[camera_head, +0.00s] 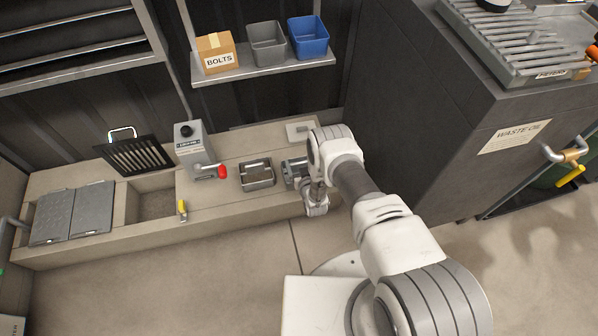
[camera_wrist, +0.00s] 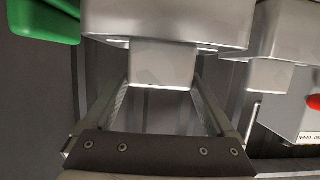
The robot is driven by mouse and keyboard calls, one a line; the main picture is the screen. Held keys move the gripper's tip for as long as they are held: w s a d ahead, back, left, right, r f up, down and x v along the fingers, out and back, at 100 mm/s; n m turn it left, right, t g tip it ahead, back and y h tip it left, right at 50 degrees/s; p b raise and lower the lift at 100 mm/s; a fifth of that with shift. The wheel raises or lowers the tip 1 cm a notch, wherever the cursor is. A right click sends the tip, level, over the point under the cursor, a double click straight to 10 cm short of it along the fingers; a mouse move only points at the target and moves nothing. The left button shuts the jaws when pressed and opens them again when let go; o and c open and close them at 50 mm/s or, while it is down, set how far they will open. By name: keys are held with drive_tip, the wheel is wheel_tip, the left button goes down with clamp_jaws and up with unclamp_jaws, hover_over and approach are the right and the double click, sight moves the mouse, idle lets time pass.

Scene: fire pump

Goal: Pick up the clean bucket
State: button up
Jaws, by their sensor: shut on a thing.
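My gripper (camera_wrist: 162,82) is shut on the block-shaped handle of a grey metal bucket (camera_wrist: 165,20). The fingers sit on either side of the handle in the wrist view. In the head view this bucket (camera_head: 293,169) shows only in part, because my wrist covers its right side. It is at the right part of the concrete ledge. I cannot tell whether it rests there or is raised, and its inside is mostly hidden. A second metal bucket (camera_head: 257,174) with a brownish inside stands just left of it. That one also shows in the wrist view (camera_wrist: 292,28).
A grey box with a red lever (camera_head: 221,171) stands further left on the ledge (camera_head: 225,196). A dark grate (camera_head: 135,155) leans by an open pit (camera_head: 155,204). A shelf above holds a BOLTS carton (camera_head: 216,52) and blue bin (camera_head: 308,37). A dark cabinet (camera_head: 420,120) is close right.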

drive_tip(key=shift+r, duration=0.1)
clamp_jaws()
drive_tip(key=shift+w+r+p, duration=0.1)
drive_tip(key=shift+r+p, duration=0.3)
drive_tip(key=shift+r, duration=0.15)
drive_tip(key=r, duration=0.1)
drive_tip(key=r+p, duration=0.2)
drive_tip(key=r, duration=0.1)
drive_tip(key=shift+s+d, duration=0.2)
drive_tip(key=shift+d, duration=0.05)
drive_tip(key=s+d+r+p, duration=0.5)
drive_tip(key=s+d+r, duration=0.1)
drive_tip(key=d, duration=0.4)
drive_tip(key=w+d+r+m+h, duration=0.1)
drive_tip(key=w+r, duration=0.2)
drive_tip(key=r, duration=0.8)
drive_tip(key=w+d+r+h, duration=0.15)
drive_tip(key=w+r, duration=0.25)
drive_tip(key=r, duration=0.8)
drive_tip(key=s+d+r+m+p, duration=0.1)
drive_tip(key=s+r+p, duration=0.1)
drive_tip(key=r+p, duration=0.8)
drive_tip(key=s+d+r+m+h+p, duration=0.1)
drive_tip(key=r+p, duration=0.9)
drive_tip(key=r, duration=1.4)
drive_tip(key=shift+s+d+r+t+p, duration=0.35)
drive_tip(key=shift+s+d, duration=0.35)
drive_tip(key=shift+s, duration=0.55)
